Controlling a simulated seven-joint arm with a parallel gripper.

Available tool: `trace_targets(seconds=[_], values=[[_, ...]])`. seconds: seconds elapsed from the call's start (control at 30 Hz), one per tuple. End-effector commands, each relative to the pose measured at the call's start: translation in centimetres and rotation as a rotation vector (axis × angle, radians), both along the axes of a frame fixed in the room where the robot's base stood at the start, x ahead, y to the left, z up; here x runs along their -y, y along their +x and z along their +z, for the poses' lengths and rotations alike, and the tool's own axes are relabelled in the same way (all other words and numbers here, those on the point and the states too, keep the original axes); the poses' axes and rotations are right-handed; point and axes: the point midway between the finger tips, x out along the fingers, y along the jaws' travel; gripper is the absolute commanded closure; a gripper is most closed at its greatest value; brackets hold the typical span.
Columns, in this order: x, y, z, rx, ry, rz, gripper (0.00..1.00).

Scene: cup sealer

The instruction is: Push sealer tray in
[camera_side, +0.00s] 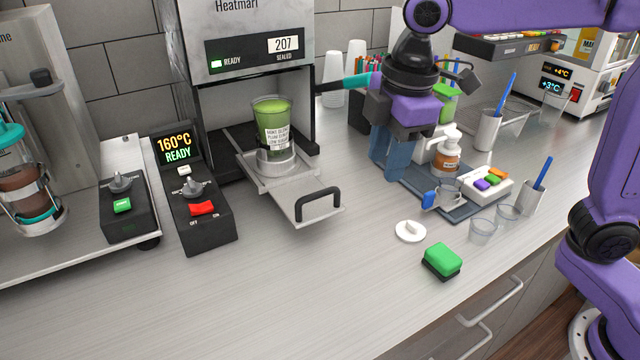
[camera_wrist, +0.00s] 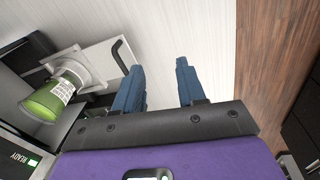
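The sealer (camera_side: 262,130) stands at the back, its display reading 207 sealed. Its metal tray (camera_side: 300,190) sticks out over the counter, with a black handle (camera_side: 318,204) at the front end. A clear cup of green drink (camera_side: 273,128) with a label stands upright in the tray's holder. The handle (camera_wrist: 122,54), tray (camera_wrist: 98,58) and cup (camera_wrist: 50,98) show at left in the wrist view. My gripper (camera_side: 389,172) is to the right of the tray, pointing down, apart from the handle. In the wrist view its blue fingers (camera_wrist: 160,72) are spread with nothing between them.
A control box (camera_side: 195,210) with a red switch stands left of the tray. A dark mat (camera_side: 425,190) with a pump bottle and small tray lies right of my gripper. A white lid-like piece (camera_side: 410,231) and green sponge (camera_side: 442,261) lie in front. The counter before the handle is clear.

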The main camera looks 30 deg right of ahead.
Motion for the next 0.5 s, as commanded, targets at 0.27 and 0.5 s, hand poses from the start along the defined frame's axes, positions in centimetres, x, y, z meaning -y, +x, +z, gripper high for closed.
trace_targets(seconds=[0.27, 0.5], values=[[-3.4, 6.1, 3.8, 0.048, -0.032, 0.095, 0.60], [-4.2, 8.3, 5.3, 0.066, -0.052, 0.136, 0.60]])
